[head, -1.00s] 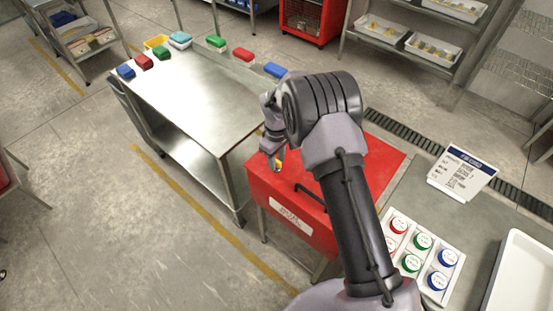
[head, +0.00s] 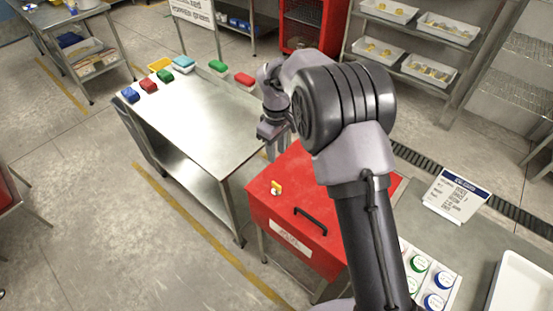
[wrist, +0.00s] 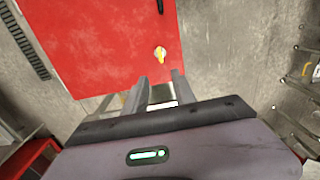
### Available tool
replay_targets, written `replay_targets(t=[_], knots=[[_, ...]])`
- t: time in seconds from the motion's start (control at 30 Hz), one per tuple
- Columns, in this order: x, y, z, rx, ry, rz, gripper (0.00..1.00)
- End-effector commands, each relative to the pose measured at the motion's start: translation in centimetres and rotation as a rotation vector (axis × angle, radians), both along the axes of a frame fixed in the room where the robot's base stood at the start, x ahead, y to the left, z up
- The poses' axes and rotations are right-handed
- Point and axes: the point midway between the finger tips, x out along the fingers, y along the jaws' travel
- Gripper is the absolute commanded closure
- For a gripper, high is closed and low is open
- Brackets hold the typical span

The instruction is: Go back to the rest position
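My gripper (head: 278,148) hangs above the left edge of the red box and the right side of the steel table, clear of both. In the wrist view my gripper (wrist: 158,88) shows two fingers apart with nothing between them. My arm hides part of the box's right side.
The steel table (head: 205,118) at left carries several coloured blocks along its far edges. A white-and-blue sign (head: 456,195), a panel of coloured round caps (head: 435,278) and a white tray (head: 522,285) sit at right. Shelves with trays (head: 405,65) stand behind.

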Motion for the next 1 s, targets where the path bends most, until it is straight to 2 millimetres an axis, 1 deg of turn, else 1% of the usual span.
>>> replay_targets(t=[0.47, 0.53, 0.57, 0.63, 0.67, 0.7, 0.77, 0.8, 0.87, 0.9, 0.97, 1.0], knots=[[-0.1, -0.1, 0.4, 0.002, -0.001, -0.006, 0.68], [-0.5, -0.8, 1.8, 0.015, -0.02, -0.054, 0.68], [-1.0, -1.3, 3.0, 0.027, -0.035, -0.094, 0.68], [-3.1, -3.3, 6.5, 0.066, -0.081, -0.231, 0.68], [-4.5, -4.2, 8.1, 0.087, -0.103, -0.303, 0.68], [-6.8, -5.6, 10.0, 0.12, -0.131, -0.406, 0.68], [-10.7, -7.4, 12.1, 0.171, -0.173, -0.556, 0.68], [-13.4, -8.6, 13.0, 0.207, -0.199, -0.656, 0.68], [-17.7, -9.9, 13.5, 0.264, -0.235, -0.798, 0.68], [-20.4, -10.7, 13.3, 0.302, -0.257, -0.888, 0.68], [-24.0, -11.5, 12.5, 0.355, -0.282, -1.009, 0.68], [-26.0, -11.8, 11.8, 0.389, -0.296, -1.077, 0.68]])
